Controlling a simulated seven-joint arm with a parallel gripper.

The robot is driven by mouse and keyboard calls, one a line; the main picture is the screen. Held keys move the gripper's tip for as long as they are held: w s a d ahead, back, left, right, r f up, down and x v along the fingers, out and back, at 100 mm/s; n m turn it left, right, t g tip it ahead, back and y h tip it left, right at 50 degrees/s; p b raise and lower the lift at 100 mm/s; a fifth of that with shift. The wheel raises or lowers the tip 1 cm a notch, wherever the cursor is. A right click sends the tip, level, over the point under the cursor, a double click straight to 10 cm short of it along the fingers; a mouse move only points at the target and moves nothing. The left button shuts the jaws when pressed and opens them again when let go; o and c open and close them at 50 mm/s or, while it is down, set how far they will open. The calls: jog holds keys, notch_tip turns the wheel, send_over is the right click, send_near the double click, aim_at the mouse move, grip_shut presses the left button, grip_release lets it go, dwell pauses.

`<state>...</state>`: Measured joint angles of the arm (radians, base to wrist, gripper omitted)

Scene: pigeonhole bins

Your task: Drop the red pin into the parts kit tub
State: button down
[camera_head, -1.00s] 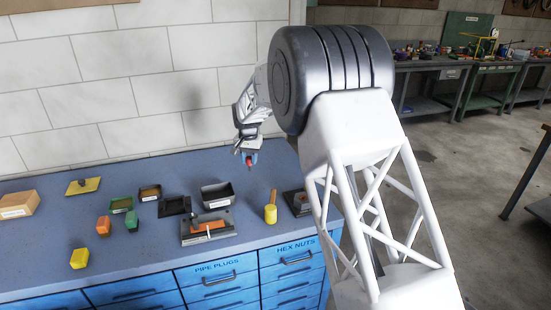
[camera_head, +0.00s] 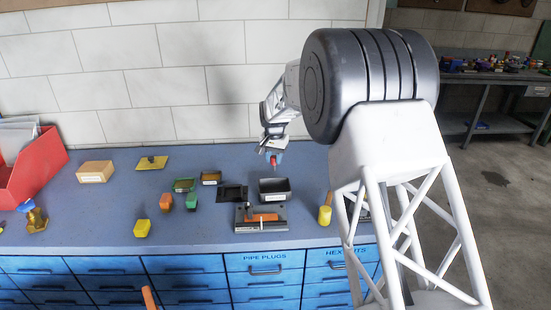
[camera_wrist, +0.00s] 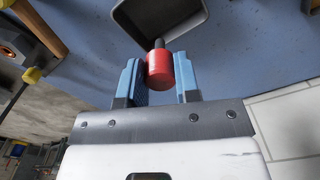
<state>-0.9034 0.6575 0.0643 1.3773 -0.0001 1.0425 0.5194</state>
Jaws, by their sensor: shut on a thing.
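My gripper (camera_head: 271,155) is shut on the red pin (camera_head: 273,161) and holds it above the bench, in line with the dark grey tub in the head view. In the wrist view, the red pin (camera_wrist: 158,72) with its dark tip sits between the blue fingers of my gripper (camera_wrist: 160,82). An open dark grey tub (camera_head: 275,196) stands on the bench; it also shows beyond the pin in the wrist view (camera_wrist: 122,25). No label is readable on it, so I cannot tell if it is the parts kit tub. Smaller green (camera_head: 184,190) and brown (camera_head: 211,183) tubs stand left of it.
A grey fixture with an orange part (camera_head: 262,226) lies in front of the grey tub. A yellow-handled tool (camera_head: 325,214) stands to its right, a flat black tray (camera_head: 230,195) to its left. Small blocks, a cardboard-coloured box (camera_head: 95,171) and a red bin (camera_head: 38,165) are farther left.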

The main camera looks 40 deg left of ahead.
aim_at(274, 168)
jog(key=shift+f, duration=0.1)
jog(key=shift+f, duration=4)
jog(key=c, duration=0.8)
grip_release()
jog(key=shift+o, duration=0.2)
jog(key=shift+r, duration=0.2)
jog(key=shift+r, duration=1.3)
jog(key=shift+r, duration=0.1)
jog(key=shift+r, duration=3.9)
